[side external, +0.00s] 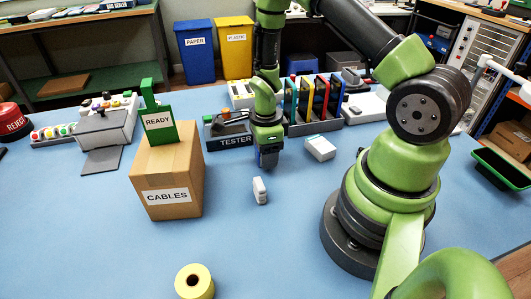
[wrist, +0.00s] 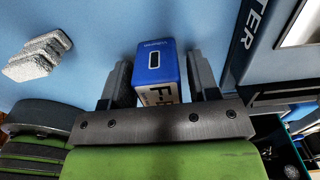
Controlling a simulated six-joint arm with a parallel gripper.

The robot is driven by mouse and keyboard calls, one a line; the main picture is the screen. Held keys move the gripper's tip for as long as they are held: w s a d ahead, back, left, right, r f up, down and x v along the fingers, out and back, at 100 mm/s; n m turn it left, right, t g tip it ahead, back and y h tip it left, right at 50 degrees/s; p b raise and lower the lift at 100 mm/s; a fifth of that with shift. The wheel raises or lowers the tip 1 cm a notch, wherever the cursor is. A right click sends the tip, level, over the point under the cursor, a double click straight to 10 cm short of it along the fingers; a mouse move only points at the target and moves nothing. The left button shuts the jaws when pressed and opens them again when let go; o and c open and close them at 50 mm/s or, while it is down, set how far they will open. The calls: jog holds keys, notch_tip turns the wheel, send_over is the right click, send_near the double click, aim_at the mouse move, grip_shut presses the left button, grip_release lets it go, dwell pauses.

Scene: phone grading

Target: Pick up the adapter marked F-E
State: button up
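A blue and white adapter (wrist: 153,62) sits between the two fingers of my gripper (wrist: 160,80) in the wrist view. Its blue face has a dark port; its pale labelled face reads "F-", and the last letter is partly hidden by the gripper's edge. I cannot tell whether the adapter touches the table.
A white adapter-like block (side external: 260,190) lies nearby; it also shows in the wrist view (wrist: 38,59). A white box (side external: 320,148) is at right, the tester (side external: 234,141) behind left. The cables box (side external: 168,182) stands left, a yellow roll (side external: 194,281) in front.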

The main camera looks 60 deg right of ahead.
jog(key=c, duration=0.7)
jog(key=shift+o, duration=0.2)
jog(key=shift+r, duration=0.1)
